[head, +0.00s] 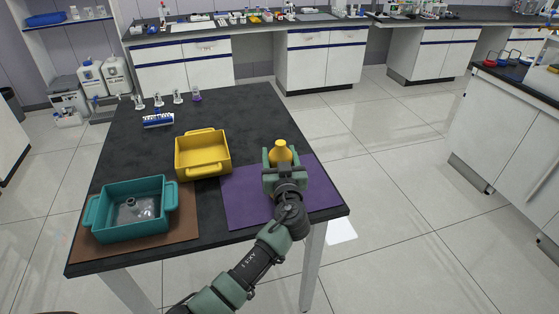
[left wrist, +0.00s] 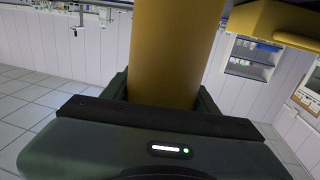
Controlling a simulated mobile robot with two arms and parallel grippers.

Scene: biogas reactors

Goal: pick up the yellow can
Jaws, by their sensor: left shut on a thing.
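The yellow can (head: 280,152) has a narrow neck and stands roughly upright above or on the purple mat (head: 240,196). My left gripper (head: 280,160) is shut on it, with a green finger on either side. My gripper hides the can's lower part in the head view, so I cannot tell whether its base touches the mat. In the left wrist view, the can's smooth yellow body (left wrist: 172,50) rises between the fingers. My right gripper is not in view.
A yellow tray (head: 203,171) stands left of the mat. A teal tray (head: 120,225) with a clear flask (head: 137,208) inside stands on a brown mat (head: 188,228). Several small flasks and a blue rack (head: 158,120) are at the table's far end. The black table's right side is clear.

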